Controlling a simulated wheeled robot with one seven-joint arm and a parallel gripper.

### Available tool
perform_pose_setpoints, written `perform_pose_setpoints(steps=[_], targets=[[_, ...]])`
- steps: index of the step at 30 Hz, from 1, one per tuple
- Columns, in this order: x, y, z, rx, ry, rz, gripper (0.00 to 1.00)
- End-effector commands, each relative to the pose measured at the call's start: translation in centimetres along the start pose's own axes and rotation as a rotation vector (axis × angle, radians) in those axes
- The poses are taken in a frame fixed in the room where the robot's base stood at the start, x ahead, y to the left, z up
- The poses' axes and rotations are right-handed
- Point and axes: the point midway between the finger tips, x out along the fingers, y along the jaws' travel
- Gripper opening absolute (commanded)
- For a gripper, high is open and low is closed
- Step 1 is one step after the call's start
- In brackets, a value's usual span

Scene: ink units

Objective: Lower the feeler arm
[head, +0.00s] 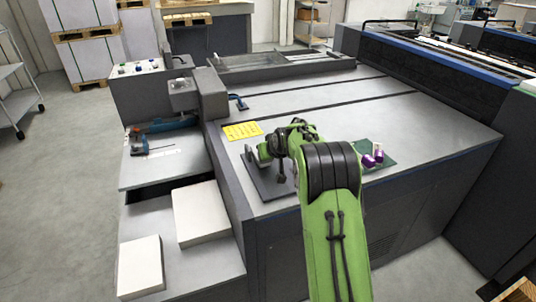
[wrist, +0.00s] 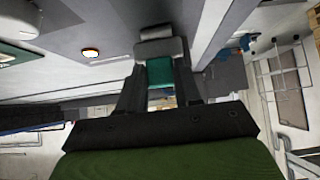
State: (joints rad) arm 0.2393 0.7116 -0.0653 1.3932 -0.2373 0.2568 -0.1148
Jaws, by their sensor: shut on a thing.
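In the wrist view, my gripper (wrist: 158,92) has its two dark fingers on either side of a teal piece (wrist: 160,72). A grey rounded part (wrist: 160,46) sits just beyond that piece. I take the teal piece to be the grip of the feeler arm, though its full shape is hidden. In the head view, my gripper (head: 267,148) is at a small grey upright device (head: 249,158) on a dark base plate (head: 262,188), on the near left of the machine top. My own green arm hides much of the device, and the feeler arm's tilt cannot be told.
A yellow label sheet (head: 242,131) lies just behind the device. A green mat (head: 384,161) with purple items (head: 373,157) lies right of my arm. White paper stacks (head: 200,214) sit on the lower left step. The machine top's right side is clear.

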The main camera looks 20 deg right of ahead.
Motion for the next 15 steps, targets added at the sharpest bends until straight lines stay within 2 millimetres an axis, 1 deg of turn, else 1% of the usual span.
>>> perform_pose_setpoints(steps=[1,3,4,8,9,15], targets=[[0.54,0.04,1.40,0.005,-0.038,-0.002,0.00],[0.54,0.05,1.40,0.005,-0.038,-0.002,0.00],[0.54,0.05,1.41,0.005,-0.038,-0.002,0.37],[0.48,0.03,1.22,0.004,-0.033,-0.002,0.57],[0.44,0.02,1.15,0.004,-0.031,-0.002,0.60],[0.32,-0.01,0.91,0.003,-0.025,-0.002,0.60]])
